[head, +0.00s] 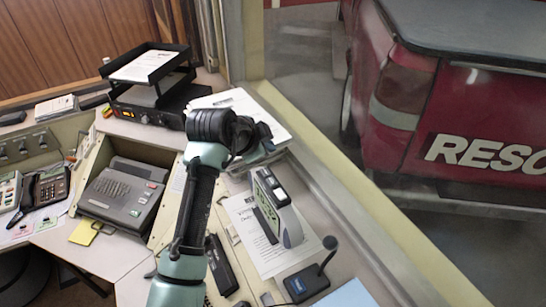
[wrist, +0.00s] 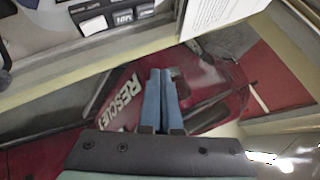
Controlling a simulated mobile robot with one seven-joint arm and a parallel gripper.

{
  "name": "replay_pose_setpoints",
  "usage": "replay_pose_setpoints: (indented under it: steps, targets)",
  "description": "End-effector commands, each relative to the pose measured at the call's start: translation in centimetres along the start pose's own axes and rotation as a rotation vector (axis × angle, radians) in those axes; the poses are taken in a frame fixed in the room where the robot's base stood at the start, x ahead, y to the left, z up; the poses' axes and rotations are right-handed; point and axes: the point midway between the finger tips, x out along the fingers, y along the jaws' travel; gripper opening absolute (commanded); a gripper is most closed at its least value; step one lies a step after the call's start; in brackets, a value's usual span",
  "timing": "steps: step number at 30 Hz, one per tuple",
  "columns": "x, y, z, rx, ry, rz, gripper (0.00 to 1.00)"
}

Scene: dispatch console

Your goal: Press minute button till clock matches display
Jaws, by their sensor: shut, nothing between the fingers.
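A white upright device with a green-lit face (head: 264,203) and two dark buttons on its top (head: 274,187) stands on the desk in the head view; it looks like the clock. A black radio-like box (head: 150,112) with a small orange display (head: 137,111) stands at the back, under a paper tray. My gripper (head: 262,138) is above the desk behind the white device, apart from it. In the wrist view its two blue fingers (wrist: 163,72) are together and empty, pointing toward the red vehicle. Digits on both devices are too small to read.
A paper stack (head: 242,108) lies under my gripper. A desk microphone (head: 308,281), a dark handset (head: 221,264) and a grey keyed machine (head: 124,192) are on the desk. A red vehicle (head: 460,125) stands beyond the sill.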

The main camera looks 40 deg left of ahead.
Motion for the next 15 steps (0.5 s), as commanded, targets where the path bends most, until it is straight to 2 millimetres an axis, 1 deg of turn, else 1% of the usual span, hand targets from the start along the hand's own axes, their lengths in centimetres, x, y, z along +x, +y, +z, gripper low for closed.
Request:
replay_pose_setpoints:
  steps: [5,15]
  targets:
    - [1.2,0.9,0.9,-0.001,-0.001,0.002,0.0]
    - [4.5,3.4,3.4,-0.002,-0.001,0.002,0.0]
